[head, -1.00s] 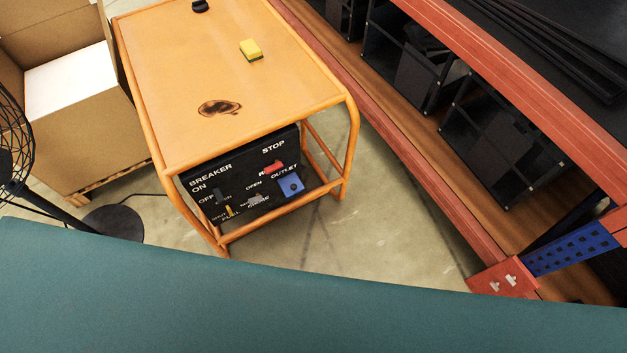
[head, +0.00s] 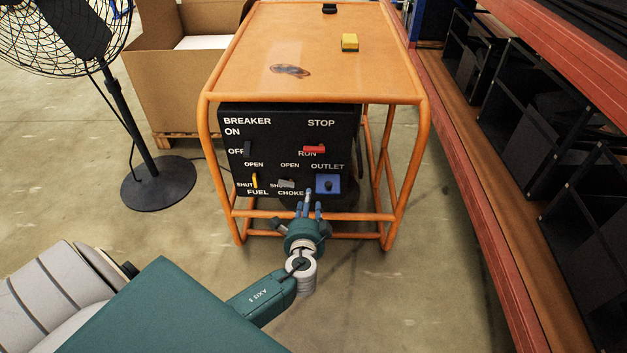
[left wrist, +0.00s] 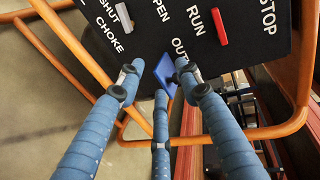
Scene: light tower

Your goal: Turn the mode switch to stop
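The mode switch (head: 314,149) is a red bar on the black generator panel (head: 270,165). It lies level beside the RUN label, below the STOP label. It also shows in the left wrist view (left wrist: 219,27), at the top right, close to RUN and apart from STOP. My left gripper (head: 309,200) is in front of the panel's lower part, below the switch and near the blue outlet (head: 328,184). In the left wrist view its fingers (left wrist: 160,88) are spread and hold nothing; the blue outlet shows beyond them. My right gripper is not in view.
An orange tube frame (head: 214,160) surrounds the panel, with a low bar in front. A yellow fuel lever (head: 255,181), choke lever (head: 287,183) and breaker switch (head: 247,148) are nearby. A fan (head: 158,183) stands left, red shelving (head: 450,140) right.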

